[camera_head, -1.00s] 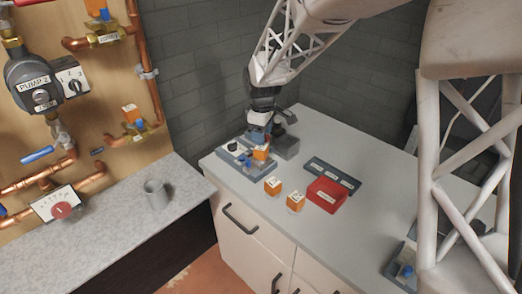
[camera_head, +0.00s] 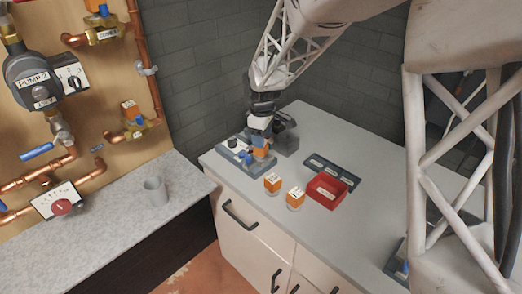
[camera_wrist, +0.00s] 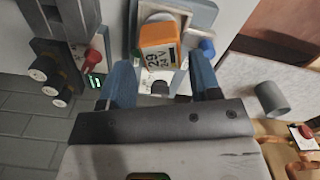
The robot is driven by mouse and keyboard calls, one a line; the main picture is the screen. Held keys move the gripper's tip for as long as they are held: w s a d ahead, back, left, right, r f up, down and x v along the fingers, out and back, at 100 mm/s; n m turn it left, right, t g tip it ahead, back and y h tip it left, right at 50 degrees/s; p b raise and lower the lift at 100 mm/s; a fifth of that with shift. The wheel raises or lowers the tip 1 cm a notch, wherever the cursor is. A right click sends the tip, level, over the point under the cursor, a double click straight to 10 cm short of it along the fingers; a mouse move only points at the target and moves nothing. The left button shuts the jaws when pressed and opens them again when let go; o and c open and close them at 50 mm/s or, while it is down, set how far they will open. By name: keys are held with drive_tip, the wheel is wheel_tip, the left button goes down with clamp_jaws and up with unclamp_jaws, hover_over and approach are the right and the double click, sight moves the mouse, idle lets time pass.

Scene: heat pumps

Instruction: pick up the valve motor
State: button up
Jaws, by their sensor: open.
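An orange and white valve motor (camera_wrist: 158,50), marked 29 and 24 V, sits on a grey fixture (camera_wrist: 199,14) in the wrist view. My gripper (camera_wrist: 161,68) is open, its blue fingers on either side of the motor; I cannot tell whether they touch it. In the head view my gripper (camera_head: 260,136) is low over this motor (camera_head: 261,154) at the back left of the bench. Two more orange and white motors, one (camera_head: 272,183) and another (camera_head: 295,198), stand in front of the fixture, clear of my gripper.
A blue knob (camera_wrist: 207,46) is close beside the right finger. A red bin (camera_head: 327,190) and a dark labelled tray (camera_head: 332,172) lie to the right.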

drive_tip(key=shift+f, duration=0.1)
drive_tip(key=shift+a+f, duration=0.15)
drive_tip(key=shift+f, duration=2.35)
drive_tip(key=shift+c, duration=0.3)
drive_tip(key=c, duration=0.8)
drive_tip(key=shift+r, duration=0.1)
drive_tip(key=shift+r, duration=0.75)
wheel_tip(320, 180, up, 2)
drive_tip(key=shift+r, duration=0.1)
drive_tip(key=s+d, duration=0.1)
drive_tip(key=s, duration=0.4)
drive_tip(key=s+d, duration=0.1)
drive_tip(key=s, duration=0.4)
drive_tip(key=s+d+r, duration=0.1)
drive_tip(key=s+d, duration=0.1)
drive_tip(key=s, duration=0.3)
drive_tip(key=shift+s+r, duration=0.1)
drive_tip(key=shift+s, duration=0.15)
